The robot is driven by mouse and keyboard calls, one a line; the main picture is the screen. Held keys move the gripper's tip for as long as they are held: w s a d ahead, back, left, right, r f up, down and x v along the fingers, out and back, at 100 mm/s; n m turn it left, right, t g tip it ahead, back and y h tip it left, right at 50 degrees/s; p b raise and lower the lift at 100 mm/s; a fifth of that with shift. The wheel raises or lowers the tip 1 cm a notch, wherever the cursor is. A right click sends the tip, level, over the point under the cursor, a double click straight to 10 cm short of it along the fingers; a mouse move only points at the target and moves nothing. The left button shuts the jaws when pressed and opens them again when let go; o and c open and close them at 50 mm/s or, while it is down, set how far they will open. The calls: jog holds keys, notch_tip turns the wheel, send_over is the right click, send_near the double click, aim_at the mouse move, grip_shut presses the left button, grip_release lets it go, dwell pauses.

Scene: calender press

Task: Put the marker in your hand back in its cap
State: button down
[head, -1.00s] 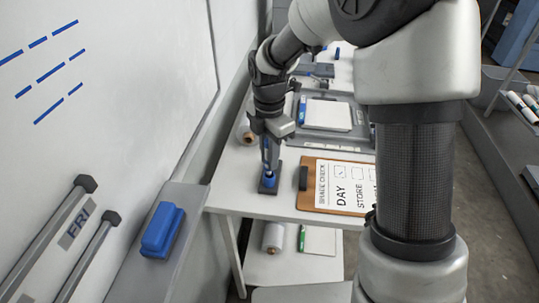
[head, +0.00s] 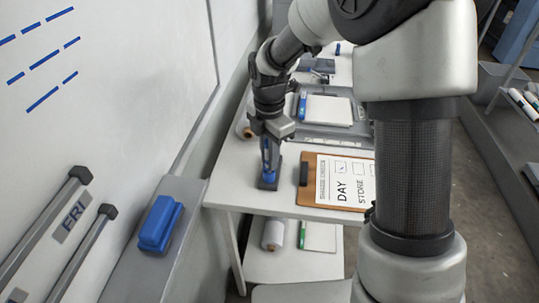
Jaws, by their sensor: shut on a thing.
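My gripper (head: 269,163) points down over the near left part of the white table, shut on the marker. Only a little of the marker shows between the fingers, so its tip is hidden. Directly below is the blue cap (head: 268,177), upright in a small dark holder (head: 267,186) on the table. The fingertips are right above the cap or touching it. I cannot tell whether the marker's tip is inside the cap.
A clipboard (head: 304,176) lies just right of the holder. A grey tray (head: 340,133) with paper and a blue marker lies behind. A blue eraser (head: 160,224) rests on the whiteboard ledge at left. The table's front edge (head: 250,210) is close to the holder.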

jog(key=shift+f, duration=0.4)
jog(key=c, duration=1.6)
grip_release()
jog(key=shift+o, duration=0.2)
jog(key=shift+r, duration=0.15)
notch_tip(320, 180, up, 16)
jog(key=s+d+r+m+t+p, duration=0.1)
jog(key=s+d+r+m, duration=0.2)
jog(key=s+r+m, duration=0.15)
jog(key=s+d+r+m+t+p, duration=0.1)
jog(key=s+d+m, duration=0.3)
jog(key=s+m, duration=0.4)
jog(key=s+d+r+m+t+p, duration=0.1)
jog(key=s+d+m+t, duration=0.2)
jog(key=s+m, duration=0.5)
jog(key=shift+s+d+m+t, duration=0.25)
jog(key=shift+d+m, duration=0.3)
jog(key=shift+m, duration=1.6)
